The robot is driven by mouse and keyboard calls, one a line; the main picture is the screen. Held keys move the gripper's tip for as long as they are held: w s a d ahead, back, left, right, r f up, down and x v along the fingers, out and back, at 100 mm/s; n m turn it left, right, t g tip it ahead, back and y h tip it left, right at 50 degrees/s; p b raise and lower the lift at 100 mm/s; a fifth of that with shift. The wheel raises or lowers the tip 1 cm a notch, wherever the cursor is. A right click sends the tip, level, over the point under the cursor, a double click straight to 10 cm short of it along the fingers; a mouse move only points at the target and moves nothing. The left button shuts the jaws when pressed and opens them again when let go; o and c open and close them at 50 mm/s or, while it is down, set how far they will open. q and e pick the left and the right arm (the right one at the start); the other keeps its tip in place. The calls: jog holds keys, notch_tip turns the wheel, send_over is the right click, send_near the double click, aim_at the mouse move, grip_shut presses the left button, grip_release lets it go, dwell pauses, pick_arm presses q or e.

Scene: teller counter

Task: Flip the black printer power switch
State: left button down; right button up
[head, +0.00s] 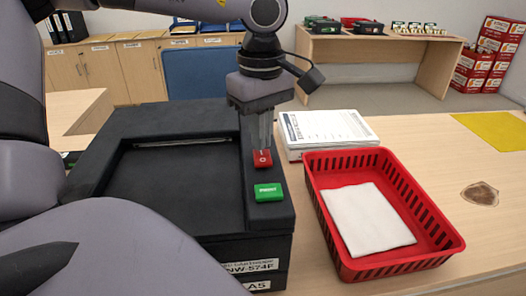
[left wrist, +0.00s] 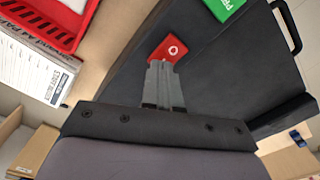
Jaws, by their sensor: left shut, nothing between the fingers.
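The black printer (head: 170,185) stands on the counter at the left of the head view. Its red power switch (head: 262,158) is on the strip along the right side of its top, and shows in the left wrist view (left wrist: 168,50) with a white ring mark. A green button (head: 268,192) marked PRINT sits nearer to me on the same strip. My left gripper (head: 263,143) is shut and empty, pointing down, with its fingertips right at the far part of the red switch. I cannot tell whether they touch it. My right gripper is not in view.
A red basket (head: 318,213) with a white cloth (head: 368,219) stands right of the printer. A stack of papers (head: 325,130) lies behind the basket. A yellow mat (head: 500,131) and a brown badge (head: 480,194) lie farther right, with bare counter between.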

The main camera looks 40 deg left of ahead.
pick_arm(q)
jog(key=shift+r+p, duration=2)
jog(key=shift+r, duration=1)
jog(key=shift+f, duration=0.1)
